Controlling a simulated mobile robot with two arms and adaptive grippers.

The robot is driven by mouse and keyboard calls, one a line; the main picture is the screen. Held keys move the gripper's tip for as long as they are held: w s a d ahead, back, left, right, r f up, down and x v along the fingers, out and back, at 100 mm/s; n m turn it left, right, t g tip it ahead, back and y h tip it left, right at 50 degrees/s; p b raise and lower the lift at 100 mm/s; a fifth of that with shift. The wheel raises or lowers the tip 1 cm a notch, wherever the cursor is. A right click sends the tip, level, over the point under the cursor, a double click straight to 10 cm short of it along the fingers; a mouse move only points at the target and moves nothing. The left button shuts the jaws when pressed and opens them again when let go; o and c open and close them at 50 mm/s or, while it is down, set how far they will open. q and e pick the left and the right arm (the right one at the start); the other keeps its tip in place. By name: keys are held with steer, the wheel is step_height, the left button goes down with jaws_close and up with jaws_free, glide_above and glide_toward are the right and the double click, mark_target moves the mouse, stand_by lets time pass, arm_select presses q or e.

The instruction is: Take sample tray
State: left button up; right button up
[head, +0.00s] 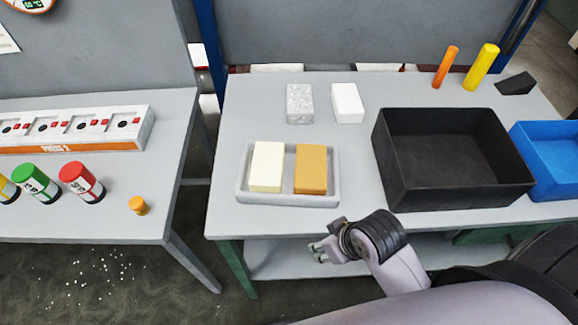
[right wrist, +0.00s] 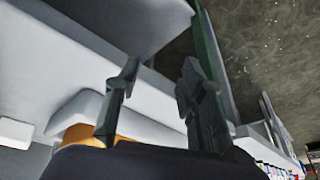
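The sample tray (head: 288,200) is a shallow light grey tray near the front left of the right-hand table. It holds a cream foam block (head: 266,167) and an orange-brown foam block (head: 311,169) side by side. My right gripper (head: 318,252) is below the tray's front edge in the head view, just off the table's front edge, and apart from the tray. In the right wrist view my right gripper (right wrist: 157,85) has its two fingers spread with nothing between them. The tray (right wrist: 150,127) shows partly behind the fingers there. My left gripper is not in view.
A black bin (head: 455,193) and a blue bin (head: 550,184) stand right of the tray. A speckled block (head: 299,104) and a white block (head: 347,103) lie behind it. Orange (head: 446,66) and yellow cylinders (head: 481,67) stand at the back. Another table (head: 110,222) is at left.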

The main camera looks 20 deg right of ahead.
steer(key=w+a+r+n+y, duration=0.35)
steer(key=w+a+r, duration=0.2)
steer(key=a, duration=0.25)
step_height(320, 180, up, 13)
steer(key=n+g+h, duration=0.4)
steer(key=n+h, duration=0.1)
steer(key=n, duration=0.2)
glide_above(285, 196)
step_height(285, 196, down, 17)
steer(key=shift+r+p, duration=0.1)
steer(key=shift+p, duration=1.1)
steer(key=shift+c, duration=0.2)
jaws_close()
